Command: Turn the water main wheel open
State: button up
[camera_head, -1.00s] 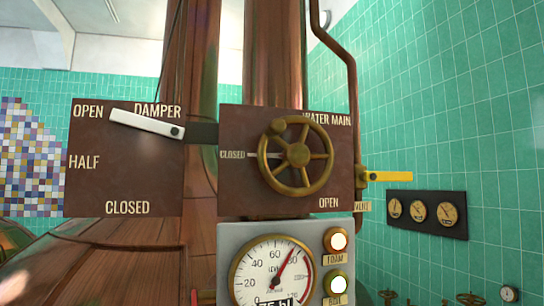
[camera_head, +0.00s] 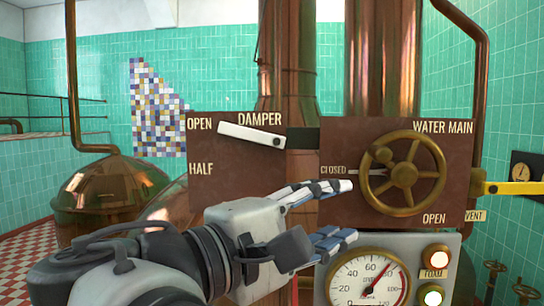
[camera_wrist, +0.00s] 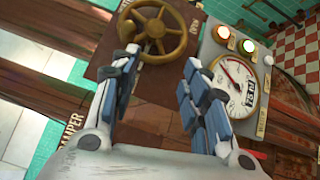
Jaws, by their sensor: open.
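The brass water main wheel (camera_head: 404,175) has spokes and a knob at its upper left. It is mounted on a brown panel (camera_head: 335,140) lettered CLOSED at the left and OPEN at the lower right. A thin pale pointer lies beside CLOSED. My gripper (camera_head: 350,210) is open and empty, left of the wheel in the head view, with its fingers toward the panel. In the wrist view, the wheel (camera_wrist: 155,28) is beyond the tips of my gripper (camera_wrist: 161,58), roughly between them. I see no clear contact with it.
The damper panel (camera_head: 205,150) with its white lever (camera_head: 252,135) stands left of the wheel. A yellow vent handle (camera_head: 512,188) sticks out at the right. Below are a gauge (camera_head: 366,280) and two lit lamps (camera_head: 436,257). Copper pipes run behind.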

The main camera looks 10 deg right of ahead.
aim_at(374, 157)
notch_tip(374, 157, up, 4)
jog(key=a+h, duration=0.1)
jog(key=a, duration=0.2)
jog(key=shift+t, duration=0.4)
jog(key=p+x, duration=0.2)
jog(key=x, duration=1.5)
jog(key=shift+d+p, duration=0.35)
jog(key=shift+s, duration=0.1)
jog(key=shift+c, duration=0.3)
grip_shut()
jog(key=shift+f, duration=0.1)
